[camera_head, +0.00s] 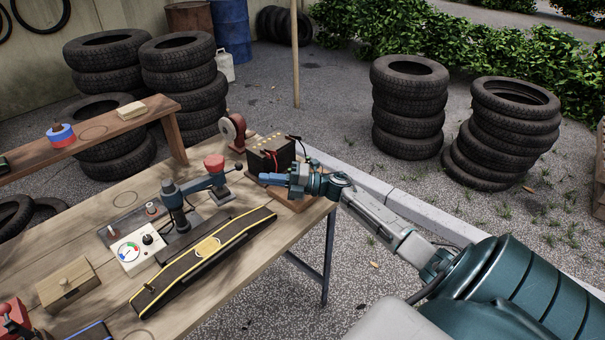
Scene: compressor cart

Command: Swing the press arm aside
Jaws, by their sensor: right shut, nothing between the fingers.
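The press arm (201,183) is a blue-grey bar reaching right from an upright post (173,196) on the wooden table (215,262). A red-topped head (214,163) sits at its outer end, above a dark block, and a short handle with a dark knob (239,167) sticks out to the right. My right gripper (264,178) comes in from the right with its blue fingers shut and empty. Its tips are a little right of the knob and appear apart from it. My left gripper is not in view.
A dark battery-like box (270,155) with cables stands just behind my right gripper. A gauge panel (137,250) and a black-and-yellow ramp-like strip (205,258) lie in front of the press. A wooden box (68,284) sits front left. Tyre stacks stand beyond the table.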

